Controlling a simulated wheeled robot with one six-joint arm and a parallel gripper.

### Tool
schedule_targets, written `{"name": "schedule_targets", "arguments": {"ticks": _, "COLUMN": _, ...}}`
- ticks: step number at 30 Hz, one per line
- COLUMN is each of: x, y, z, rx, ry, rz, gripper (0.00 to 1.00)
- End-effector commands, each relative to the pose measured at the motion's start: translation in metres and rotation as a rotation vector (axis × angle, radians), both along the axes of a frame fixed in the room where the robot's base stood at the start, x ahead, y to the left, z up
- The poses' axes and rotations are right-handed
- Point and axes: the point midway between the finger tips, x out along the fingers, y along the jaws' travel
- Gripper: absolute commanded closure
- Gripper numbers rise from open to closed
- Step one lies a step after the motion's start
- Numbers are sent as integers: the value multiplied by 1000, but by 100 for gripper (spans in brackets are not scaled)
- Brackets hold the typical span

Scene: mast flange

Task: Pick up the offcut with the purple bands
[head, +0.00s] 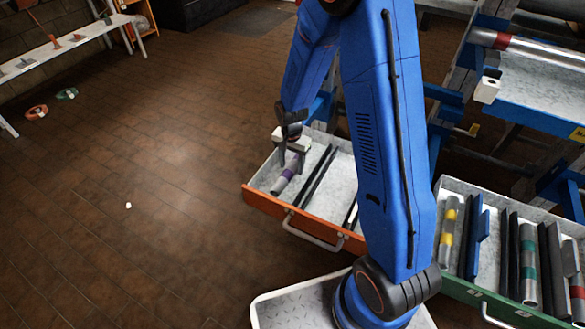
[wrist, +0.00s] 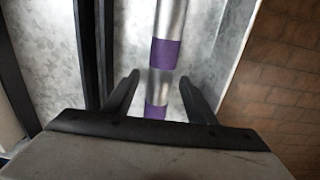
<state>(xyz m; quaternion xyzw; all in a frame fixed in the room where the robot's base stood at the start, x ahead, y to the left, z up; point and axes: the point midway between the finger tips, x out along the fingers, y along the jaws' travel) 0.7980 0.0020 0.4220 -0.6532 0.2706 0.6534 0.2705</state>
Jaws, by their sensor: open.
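The offcut with the purple bands (head: 289,174) is a silver tube lying in the orange-fronted drawer (head: 262,201). In the wrist view the offcut (wrist: 165,52) runs up the middle, with two purple bands showing. My gripper (head: 291,160) is over the offcut inside the drawer. In the wrist view my gripper (wrist: 160,98) is open, with one finger on each side of the tube and a gap on both sides. The tube's near end is hidden behind the gripper body.
Dark dividers (wrist: 95,50) run close left of the offcut, and the drawer wall (wrist: 236,52) is at its right. A green-fronted drawer (head: 490,301) holds a yellow-banded tube (head: 447,232) and other banded tubes. A red-banded tube (head: 500,42) lies on the rack. The floor at left is mostly clear.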

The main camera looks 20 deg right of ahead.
Motion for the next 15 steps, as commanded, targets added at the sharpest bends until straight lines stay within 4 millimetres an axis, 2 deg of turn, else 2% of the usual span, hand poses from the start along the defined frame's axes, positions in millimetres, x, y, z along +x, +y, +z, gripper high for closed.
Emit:
{"name": "schedule_targets", "arguments": {"ticks": 7, "x": 0, "y": 0, "z": -2, "rx": 0, "ry": 0, "rz": 0, "gripper": 48}}
{"name": "schedule_targets", "arguments": {"ticks": 8, "x": 0, "y": 0, "z": -2, "rx": 0, "ry": 0, "rz": 0, "gripper": 51}}
{"name": "schedule_targets", "arguments": {"ticks": 13, "x": 0, "y": 0, "z": -2, "rx": 0, "ry": 0, "rz": 0, "gripper": 91}}
{"name": "schedule_targets", "arguments": {"ticks": 14, "x": 0, "y": 0, "z": -2, "rx": 0, "ry": 0, "rz": 0, "gripper": 98}}
{"name": "schedule_targets", "arguments": {"ticks": 15, "x": 0, "y": 0, "z": -1, "rx": 0, "ry": 0, "rz": 0, "gripper": 98}}
